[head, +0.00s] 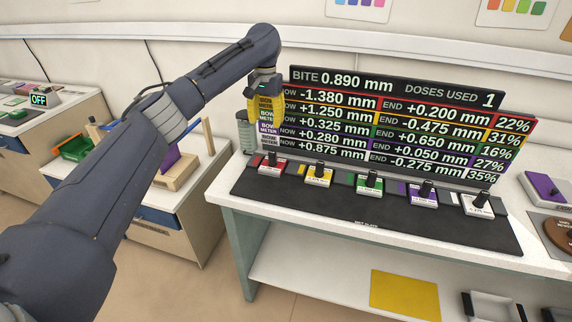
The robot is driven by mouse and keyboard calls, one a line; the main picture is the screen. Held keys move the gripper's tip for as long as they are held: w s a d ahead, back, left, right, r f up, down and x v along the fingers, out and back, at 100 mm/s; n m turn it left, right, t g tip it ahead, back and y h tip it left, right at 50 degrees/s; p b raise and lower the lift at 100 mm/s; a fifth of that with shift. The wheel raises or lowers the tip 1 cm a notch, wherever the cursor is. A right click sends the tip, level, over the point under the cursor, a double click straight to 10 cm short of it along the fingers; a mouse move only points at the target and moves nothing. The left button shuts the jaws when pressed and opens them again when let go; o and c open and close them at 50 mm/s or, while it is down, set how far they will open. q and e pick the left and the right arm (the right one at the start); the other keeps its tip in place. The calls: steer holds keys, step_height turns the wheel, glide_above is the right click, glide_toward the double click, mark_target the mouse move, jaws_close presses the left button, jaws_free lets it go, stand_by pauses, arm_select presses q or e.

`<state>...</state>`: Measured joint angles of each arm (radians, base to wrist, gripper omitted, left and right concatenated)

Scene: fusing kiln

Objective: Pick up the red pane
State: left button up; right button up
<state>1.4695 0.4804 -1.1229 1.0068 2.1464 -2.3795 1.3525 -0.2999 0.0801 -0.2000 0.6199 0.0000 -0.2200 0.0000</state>
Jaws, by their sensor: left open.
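I cannot make out a clearly red pane. A small reddish flat piece (27,89) lies on the far-left bench, too small to identify. A red-marked block (270,163) with a black knob stands at the left end of the dark mat. My left arm reaches across from the left, and my left gripper (262,112) is open at the left end of the display board, above that block. The gripper is small in view, and its fingertips are hard to separate from the board. No pane shows between its fingers. My right gripper is out of view.
The display board (390,88) stands behind a row of knobbed blocks on the dark mat (300,203). A wooden rack (178,173) with a purple pane and a green bin (76,148) are left. A yellow pane (405,294) lies on the lower shelf; a purple pane (542,187) is right.

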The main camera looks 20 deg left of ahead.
mark_target(272, 159)
arm_select(q)
steer(key=f, duration=0.5)
steer(key=d+f, duration=0.1)
steer(key=f, duration=1)
steer(key=shift+d, duration=0.25)
jaws_close()
stand_by(0.3)
